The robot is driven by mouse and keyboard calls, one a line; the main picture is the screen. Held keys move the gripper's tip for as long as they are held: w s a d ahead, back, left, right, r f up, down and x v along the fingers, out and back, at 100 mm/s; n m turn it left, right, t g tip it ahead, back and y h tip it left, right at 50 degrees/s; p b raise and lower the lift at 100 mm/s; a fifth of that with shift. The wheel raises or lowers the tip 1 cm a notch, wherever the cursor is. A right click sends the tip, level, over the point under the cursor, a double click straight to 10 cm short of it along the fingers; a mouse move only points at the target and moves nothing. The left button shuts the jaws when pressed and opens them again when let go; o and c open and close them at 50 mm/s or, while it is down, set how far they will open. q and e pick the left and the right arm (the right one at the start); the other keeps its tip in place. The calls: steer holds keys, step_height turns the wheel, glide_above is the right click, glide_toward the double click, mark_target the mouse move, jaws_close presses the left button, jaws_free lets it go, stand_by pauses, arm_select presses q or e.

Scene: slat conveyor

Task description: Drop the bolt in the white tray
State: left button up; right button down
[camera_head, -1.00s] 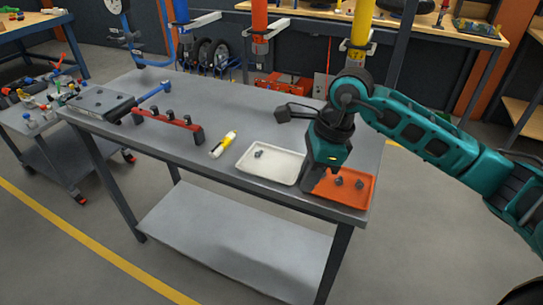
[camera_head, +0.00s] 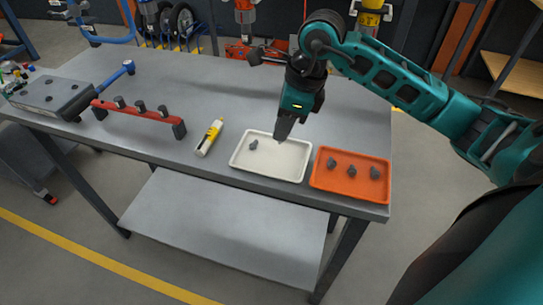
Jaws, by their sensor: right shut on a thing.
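The white tray (camera_head: 236,163) lies near the front edge of the grey table, with one dark bolt (camera_head: 254,145) in its left part. My right gripper (camera_head: 282,137) points down over the back right part of the white tray. It is shut on a bolt, which is too small and dark to make out between the fingers. The orange tray (camera_head: 350,188) lies just right of the white tray and holds three dark bolts (camera_head: 376,173). My left gripper is not in view.
A yellow and white tube (camera_head: 209,137) lies left of the white tray. Farther left are a red rack (camera_head: 150,114) with dark knobs, a grey block (camera_head: 55,97) and a blue-handled tool (camera_head: 117,76). The table behind the trays is clear.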

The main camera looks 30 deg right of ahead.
steer(key=shift+f+b, duration=0.75)
steer(key=shift+f, duration=0.85)
steer(key=c, duration=1)
jaws_free()
steer(key=v, duration=1.3)
steer(key=shift+d+p, duration=0.1)
steer(key=shift+p, duration=0.3)
